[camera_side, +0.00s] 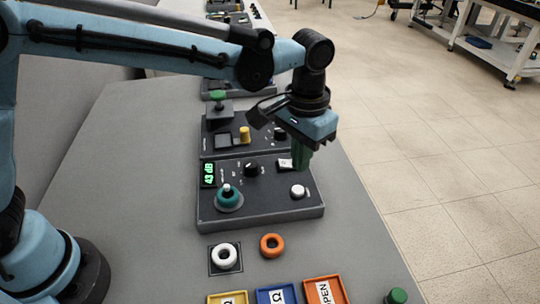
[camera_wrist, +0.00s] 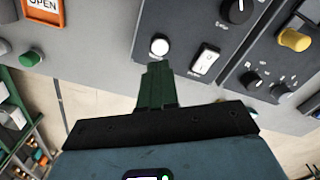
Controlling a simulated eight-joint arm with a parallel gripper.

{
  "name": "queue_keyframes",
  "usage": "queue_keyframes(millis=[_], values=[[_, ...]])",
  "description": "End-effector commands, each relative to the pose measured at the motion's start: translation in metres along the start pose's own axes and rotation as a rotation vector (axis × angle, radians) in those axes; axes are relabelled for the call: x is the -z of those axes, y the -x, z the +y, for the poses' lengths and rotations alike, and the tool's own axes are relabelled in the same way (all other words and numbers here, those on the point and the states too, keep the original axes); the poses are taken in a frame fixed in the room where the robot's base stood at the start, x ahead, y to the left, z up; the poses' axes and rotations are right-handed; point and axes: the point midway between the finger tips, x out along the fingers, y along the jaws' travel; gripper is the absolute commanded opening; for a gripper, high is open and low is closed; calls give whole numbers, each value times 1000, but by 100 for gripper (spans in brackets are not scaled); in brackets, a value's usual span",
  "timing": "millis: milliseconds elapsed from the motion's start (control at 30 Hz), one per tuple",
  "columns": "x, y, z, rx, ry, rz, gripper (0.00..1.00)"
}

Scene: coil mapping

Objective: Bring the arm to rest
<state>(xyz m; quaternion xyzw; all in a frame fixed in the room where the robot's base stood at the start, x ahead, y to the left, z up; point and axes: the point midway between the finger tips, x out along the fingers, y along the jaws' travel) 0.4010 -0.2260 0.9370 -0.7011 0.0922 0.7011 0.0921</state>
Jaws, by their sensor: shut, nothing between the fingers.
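My gripper (camera_side: 303,157) is shut and empty. In the side view its green fingers point down over the right part of the front control panel (camera_side: 210,212), near a white round button (camera_side: 298,191). In the wrist view the closed fingers (camera_wrist: 154,72) end just below the white button (camera_wrist: 160,46). I cannot tell whether they touch it; in the side view they look apart. The panel carries a green display (camera_side: 209,174) reading 43 dB, a black knob (camera_side: 251,170), a white rocker switch (camera_side: 285,163) and a teal knob (camera_side: 228,195).
A second panel (camera_side: 209,143) with a yellow knob (camera_side: 244,133) stands behind. In front lie a white ring (camera_side: 224,256) on a dark square, an orange ring (camera_side: 271,245), and yellow, blue and orange trays (camera_side: 325,289). A green button (camera_side: 396,297) is at the front right. Grey table is bare at left.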

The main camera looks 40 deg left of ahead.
Motion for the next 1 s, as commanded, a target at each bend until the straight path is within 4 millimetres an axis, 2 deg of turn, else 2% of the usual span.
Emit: queue_keyframes(millis=[600, 767, 1000], values=[[-2, 5, -4, -2, 5, 9, 0], [-12, 21, -30, -14, 34, 64, 0], [-46, 47, -86, -25, 95, 210, 0]])
